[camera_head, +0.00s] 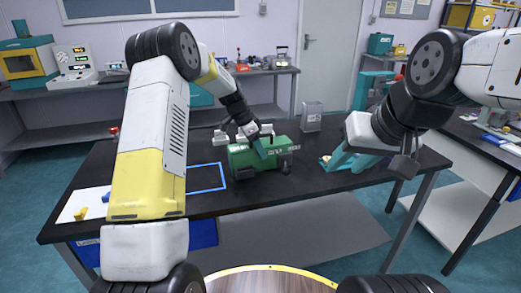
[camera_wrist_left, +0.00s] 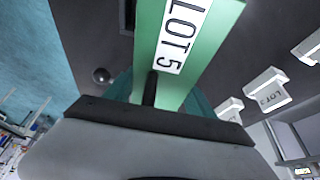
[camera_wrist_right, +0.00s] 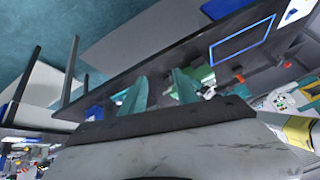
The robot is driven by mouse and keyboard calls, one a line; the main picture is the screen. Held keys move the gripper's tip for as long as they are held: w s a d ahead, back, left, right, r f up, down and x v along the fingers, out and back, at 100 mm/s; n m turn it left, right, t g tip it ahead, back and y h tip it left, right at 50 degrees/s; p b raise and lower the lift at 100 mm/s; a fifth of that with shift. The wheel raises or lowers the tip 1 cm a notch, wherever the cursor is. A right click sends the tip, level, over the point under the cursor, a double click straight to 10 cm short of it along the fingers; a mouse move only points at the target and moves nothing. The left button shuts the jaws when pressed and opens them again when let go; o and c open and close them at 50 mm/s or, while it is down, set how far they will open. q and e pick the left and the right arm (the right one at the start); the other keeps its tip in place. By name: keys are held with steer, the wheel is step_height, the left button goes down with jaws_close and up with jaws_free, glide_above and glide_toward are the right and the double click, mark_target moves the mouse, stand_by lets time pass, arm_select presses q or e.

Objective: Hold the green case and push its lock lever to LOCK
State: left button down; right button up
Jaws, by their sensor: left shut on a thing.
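The green case (camera_head: 238,161) stands on the dark table, with dark fittings and small white marks on its front. My left gripper (camera_head: 264,149) reaches down over it and is shut on it. In the left wrist view a green surface with a white LOT 5 label (camera_wrist_left: 182,38) lies at the fingers, with a short black rod below the label. I cannot tell which fitting is the lock lever or its position. My right gripper (camera_head: 332,160) is to the right of the case, apart from it; its teal fingers (camera_wrist_right: 160,92) are spread.
A blue outlined rectangle (camera_head: 207,190) lies on the table left of the case. White LOT blocks (camera_wrist_left: 268,90) stand close by. A grey box (camera_head: 311,117) is at the table's back edge. A white sheet with yellow pieces (camera_head: 92,207) lies at the left.

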stand_by(0.8)
steer(key=shift+w, duration=0.15)
steer(key=c, duration=0.6)
steer(key=shift+w, duration=0.25)
jaws_close()
steer(key=w+a+f+h, duration=0.2)
steer(key=w+a+f, duration=0.2)
steer(key=w+a, duration=0.2)
steer(key=w+a+f+h, duration=0.2)
steer(key=w+a+f, duration=0.3)
steer(key=w, duration=0.5)
steer(key=w+a+f+g+h, duration=0.1)
steer(key=w+a+f+h, duration=0.1)
steer(key=w+a+f, duration=0.3)
steer(key=w+a, duration=0.3)
steer(key=a, duration=0.1)
steer(key=shift+a+n, duration=0.25)
steer(key=shift+n, duration=0.15)
